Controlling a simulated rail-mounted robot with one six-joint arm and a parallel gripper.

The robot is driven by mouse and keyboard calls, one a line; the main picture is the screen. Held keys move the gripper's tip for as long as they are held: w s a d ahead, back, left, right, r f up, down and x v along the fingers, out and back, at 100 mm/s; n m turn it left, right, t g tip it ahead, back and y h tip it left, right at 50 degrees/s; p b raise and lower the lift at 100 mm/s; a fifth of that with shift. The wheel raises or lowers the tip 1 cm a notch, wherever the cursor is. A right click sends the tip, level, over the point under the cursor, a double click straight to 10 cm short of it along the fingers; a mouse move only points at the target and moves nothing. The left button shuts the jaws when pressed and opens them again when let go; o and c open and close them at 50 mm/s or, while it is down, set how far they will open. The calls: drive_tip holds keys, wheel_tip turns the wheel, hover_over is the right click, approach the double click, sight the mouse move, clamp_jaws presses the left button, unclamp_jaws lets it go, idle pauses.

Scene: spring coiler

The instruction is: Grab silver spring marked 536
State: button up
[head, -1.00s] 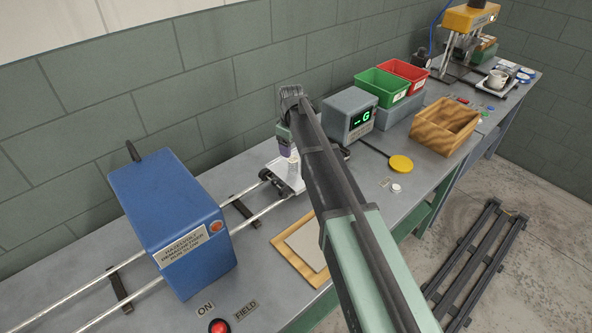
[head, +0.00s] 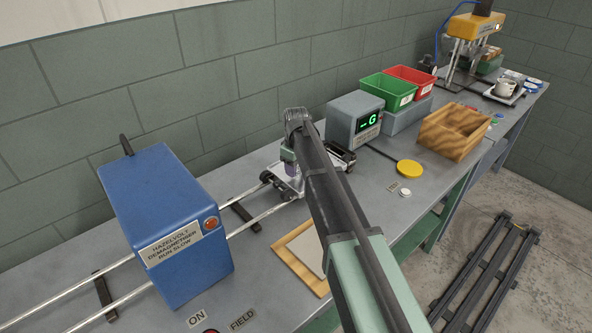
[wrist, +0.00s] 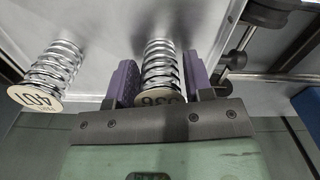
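In the wrist view, a silver coil spring (wrist: 161,68) stands between the two purple fingers of my gripper (wrist: 160,80). Its round tan tag shows digits that look like 536, partly covered by the gripper's dark front plate. The fingers stand on both sides of the coils with only thin gaps, and I see no clear contact. A second silver spring (wrist: 58,66) with a tag reading 401 stands to the left, outside the fingers. In the head view, my gripper (head: 290,162) is low over the rail carriage, and my arm hides most of the springs.
The springs stand on a pale carriage plate (head: 277,172) on rails beside the blue demagnetiser box (head: 165,220). A grey display unit (head: 354,117), green bin (head: 386,92), red bin (head: 411,80) and wooden box (head: 453,131) lie to the right. A framed pad (head: 300,252) lies in front.

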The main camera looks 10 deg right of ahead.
drive_tip(key=c, duration=0.6)
drive_tip(key=shift+r, duration=0.1)
wheel_tip(320, 180, up, 20)
drive_tip(key=p, duration=2)
